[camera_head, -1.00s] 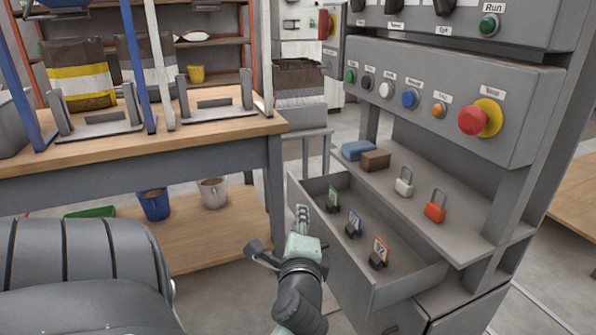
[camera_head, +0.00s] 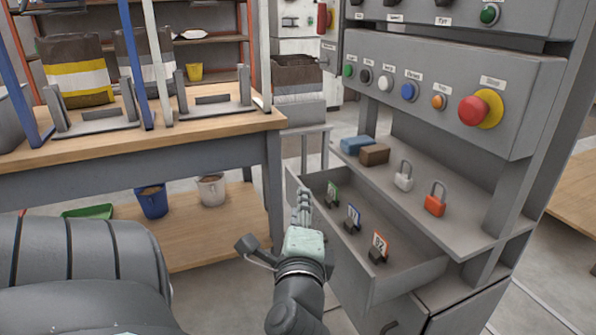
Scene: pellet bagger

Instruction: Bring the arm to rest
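My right gripper is not in view.
The drawer holds a green tag (camera_head: 333,192), a blue tag (camera_head: 353,216) and an orange-edged tag (camera_head: 379,244). Above it, a shelf carries a grey padlock (camera_head: 403,180) and a red padlock (camera_head: 435,203). A wooden-topped table (camera_head: 200,131) stands left.

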